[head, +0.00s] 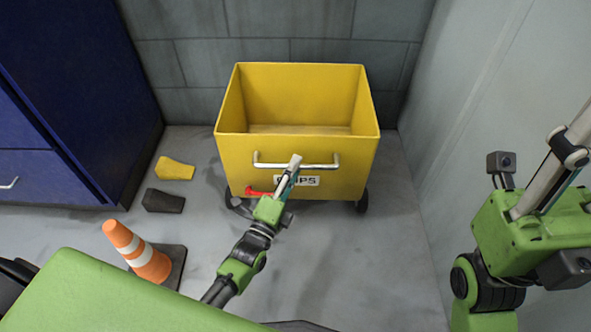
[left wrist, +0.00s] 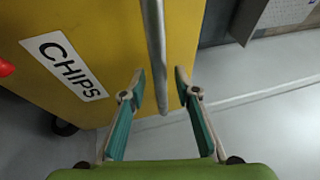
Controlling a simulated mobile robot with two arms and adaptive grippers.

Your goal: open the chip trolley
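The chip trolley (head: 298,148) is a yellow open-topped bin on dark wheels against the back wall. Its inside looks empty. A pale bar handle (head: 322,166) runs across its front, above a white CHIPS label (left wrist: 64,66). My left gripper (head: 292,166) is at the middle of the handle. In the left wrist view its two teal-padded fingers (left wrist: 160,85) are apart, one on each side of the bar (left wrist: 154,45), with gaps showing. My right gripper (head: 574,148) is at the right edge, away from the trolley; its fingertips are cut off.
A red part (head: 258,192) sticks out low on the trolley's front left. An orange cone (head: 138,250), a yellow block (head: 175,168) and a dark block (head: 163,201) are on the floor to the left, near a blue cabinet (head: 60,170). Floor right of the trolley is clear.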

